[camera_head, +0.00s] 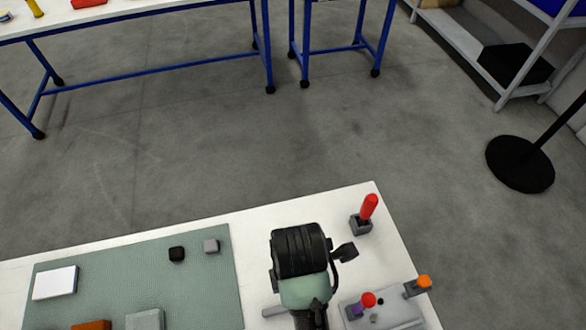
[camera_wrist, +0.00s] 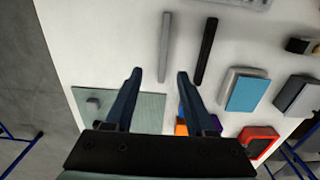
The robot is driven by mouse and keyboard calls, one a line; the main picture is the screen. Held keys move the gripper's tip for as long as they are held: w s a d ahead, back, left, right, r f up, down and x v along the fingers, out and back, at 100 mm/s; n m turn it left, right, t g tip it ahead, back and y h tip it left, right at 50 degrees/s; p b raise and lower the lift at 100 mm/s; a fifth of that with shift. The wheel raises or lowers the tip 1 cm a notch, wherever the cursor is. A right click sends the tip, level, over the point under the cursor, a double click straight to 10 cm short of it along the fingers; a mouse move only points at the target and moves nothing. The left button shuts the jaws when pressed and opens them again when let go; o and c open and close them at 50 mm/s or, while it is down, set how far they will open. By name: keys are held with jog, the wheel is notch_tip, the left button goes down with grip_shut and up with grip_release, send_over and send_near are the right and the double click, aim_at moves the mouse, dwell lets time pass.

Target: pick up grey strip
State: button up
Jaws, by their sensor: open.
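The grey strip (camera_wrist: 165,47) lies on the white tabletop (camera_wrist: 100,45) in the wrist view, long and thin, pointing away from me. A black strip (camera_wrist: 206,50) lies beside it on the right, roughly parallel. My gripper (camera_wrist: 160,74) is open and empty, its two dark fingers apart. In the picture, the near end of the grey strip shows between the fingertips, closer to the right one. How high the fingers are above it is hard to tell. In the head view my arm covers the fingers, and a grey piece (camera_head: 275,311) shows partly beside it.
A green mat (camera_head: 190,262) holds a black cube (camera_head: 177,254), a grey cube (camera_head: 211,246) and a white box (camera_head: 55,283). Right of my arm stand a red-handled piece (camera_head: 368,208) and a grey fixture (camera_head: 385,308). A blue-topped grey box (camera_wrist: 247,92) lies right of the strips.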

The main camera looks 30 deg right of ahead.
jog(key=f, duration=0.4)
jog(key=s+f, duration=0.1)
jog(key=f, duration=0.2)
jog(key=shift+b, duration=0.3)
jog(key=shift+w+a+f+p, duration=0.15)
jog(key=shift+f+p, duration=0.1)
jog(key=shift+f, duration=1.25)
jog(key=shift+w+a+f+p, duration=0.1)
jog(key=shift+f+p, duration=0.1)
jog(key=shift+f, duration=1.25)
grip_shut()
